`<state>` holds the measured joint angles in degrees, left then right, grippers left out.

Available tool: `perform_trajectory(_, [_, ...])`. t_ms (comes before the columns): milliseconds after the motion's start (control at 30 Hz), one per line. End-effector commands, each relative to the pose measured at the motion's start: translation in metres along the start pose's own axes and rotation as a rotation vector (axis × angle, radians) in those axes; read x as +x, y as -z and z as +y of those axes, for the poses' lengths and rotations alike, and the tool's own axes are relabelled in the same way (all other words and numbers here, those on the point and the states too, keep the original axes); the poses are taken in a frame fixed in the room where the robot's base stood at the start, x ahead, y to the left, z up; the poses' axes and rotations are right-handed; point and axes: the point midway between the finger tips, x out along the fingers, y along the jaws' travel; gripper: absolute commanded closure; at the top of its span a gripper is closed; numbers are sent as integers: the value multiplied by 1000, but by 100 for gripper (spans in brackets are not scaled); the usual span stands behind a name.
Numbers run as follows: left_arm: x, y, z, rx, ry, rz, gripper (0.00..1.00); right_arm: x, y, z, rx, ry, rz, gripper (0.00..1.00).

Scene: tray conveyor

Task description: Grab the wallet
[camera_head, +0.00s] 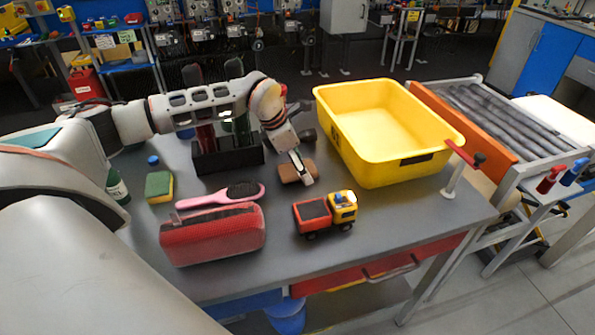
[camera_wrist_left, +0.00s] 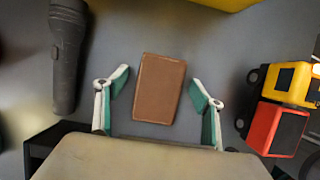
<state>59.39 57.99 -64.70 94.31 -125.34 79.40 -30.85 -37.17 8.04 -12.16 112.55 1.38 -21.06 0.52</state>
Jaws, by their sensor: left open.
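The brown wallet (camera_head: 290,173) lies flat on the grey table, left of the toy truck and in front of the yellow bin. In the left wrist view the wallet (camera_wrist_left: 158,89) is between and just ahead of the two fingers. My left gripper (camera_head: 304,167) reaches down from the left over the wallet and partly hides it. In the left wrist view the left gripper (camera_wrist_left: 159,85) is open, with a finger on each side of the wallet and visible gaps. My right gripper is not in view.
A toy truck (camera_head: 326,214) stands close by on the right. A yellow bin (camera_head: 437,146) is behind. A black flashlight (camera_wrist_left: 67,60) lies left of the wallet in the wrist view. A pink brush (camera_head: 219,196), red case (camera_head: 212,236) and sponge (camera_head: 159,187) lie left.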

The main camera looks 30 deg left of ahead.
Motion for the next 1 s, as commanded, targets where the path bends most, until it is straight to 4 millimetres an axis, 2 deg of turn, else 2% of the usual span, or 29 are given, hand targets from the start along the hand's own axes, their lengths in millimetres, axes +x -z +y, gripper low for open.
perform_trajectory(367, [2, 1, 0, 0, 0, 0, 32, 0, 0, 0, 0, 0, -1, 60])
perform_trajectory(400, [2, 1, 0, 0, 0, 0, 35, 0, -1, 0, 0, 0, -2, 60])
perform_trajectory(500, [2, 1, 0, 0, 0, 0, 60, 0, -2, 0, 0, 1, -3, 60])
perform_trajectory(567, [2, 1, 0, 0, 1, 1, 74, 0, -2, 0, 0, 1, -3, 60])
perform_trajectory(1000, [-1, 0, 0, 0, 1, 1, 74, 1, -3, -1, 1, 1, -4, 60])
